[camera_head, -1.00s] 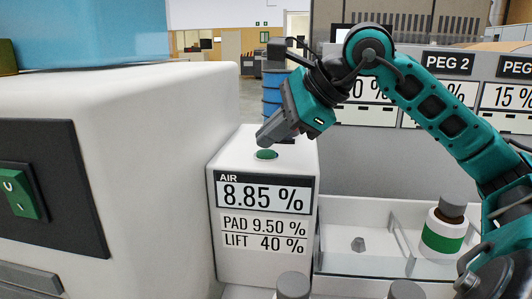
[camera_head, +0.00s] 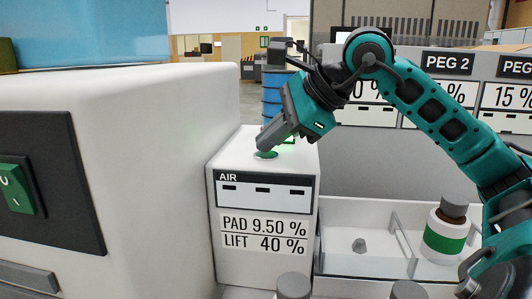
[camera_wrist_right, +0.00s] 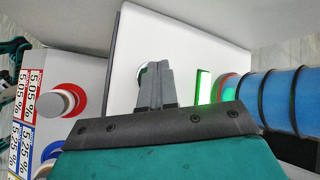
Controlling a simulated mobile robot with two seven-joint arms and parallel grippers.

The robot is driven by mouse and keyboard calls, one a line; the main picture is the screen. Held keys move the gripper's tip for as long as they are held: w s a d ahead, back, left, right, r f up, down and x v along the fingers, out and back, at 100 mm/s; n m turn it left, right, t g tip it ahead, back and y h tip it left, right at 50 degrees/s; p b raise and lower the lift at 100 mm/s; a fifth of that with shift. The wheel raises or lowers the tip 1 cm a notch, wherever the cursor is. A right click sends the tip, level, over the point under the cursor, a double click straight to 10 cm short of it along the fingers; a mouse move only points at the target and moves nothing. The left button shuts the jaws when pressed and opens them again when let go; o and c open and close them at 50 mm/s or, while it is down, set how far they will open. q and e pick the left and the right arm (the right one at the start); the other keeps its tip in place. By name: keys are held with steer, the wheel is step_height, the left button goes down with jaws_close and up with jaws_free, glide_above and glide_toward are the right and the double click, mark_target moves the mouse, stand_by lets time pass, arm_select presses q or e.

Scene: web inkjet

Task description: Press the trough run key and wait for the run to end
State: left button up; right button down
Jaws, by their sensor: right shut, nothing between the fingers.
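The white AIR unit (camera_head: 262,245) stands in the middle of the head view. Its display (camera_head: 263,193) shows dashes, above the lines PAD 9.50 % and LIFT 40 %. A round green key (camera_head: 266,155) is on its top. My right gripper (camera_head: 264,146) is shut and empty, its tips down at the key and seemingly touching it. In the right wrist view the shut fingers (camera_wrist_right: 155,85) cover most of the key. A green bar (camera_wrist_right: 203,87) glows on the unit's top beside them. My left gripper is not in view.
A big white machine (camera_head: 150,130) with a green rocker switch (camera_head: 16,189) fills the left. At the right a white tray (camera_head: 335,262) holds a green-banded bottle (camera_head: 443,232) and a small grey piece (camera_head: 359,245). A blue drum (camera_head: 272,95) stands behind.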

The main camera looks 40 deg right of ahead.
mark_target(271, 155)
stand_by(0.3)
steer(key=shift+r+p, duration=0.65)
steer(key=shift+r, duration=0.2)
step_height(271, 155, up, 5)
steer(key=p, duration=0.4)
steer(key=shift+p, duration=0.3)
stand_by(0.3)
steer(key=shift+a, duration=0.1)
